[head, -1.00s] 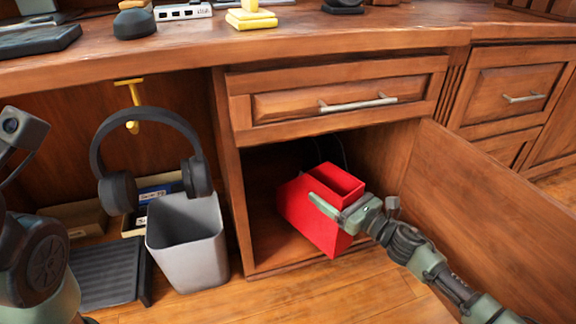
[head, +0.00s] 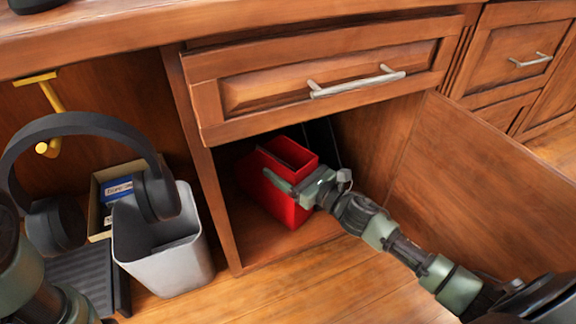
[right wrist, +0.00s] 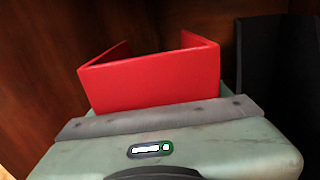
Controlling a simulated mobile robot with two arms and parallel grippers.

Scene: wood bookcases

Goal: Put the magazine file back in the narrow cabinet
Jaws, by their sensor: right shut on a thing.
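The red magazine file (head: 283,157) is inside the open narrow cabinet (head: 262,252), tilted a little in the head view. My right gripper (head: 290,186) is shut on its near side. The file (right wrist: 150,82) also shows in the right wrist view, just beyond the gripper body. Its bottom is partly hidden, so I cannot tell whether it touches the cabinet floor. The cabinet's door (head: 480,190) stands wide open to the right. Of my left arm only links show at the lower left; its gripper is out of the picture.
A dark upright item (right wrist: 275,75) stands in the cabinet beside the file. A drawer with a metal handle (head: 356,81) is above the opening.

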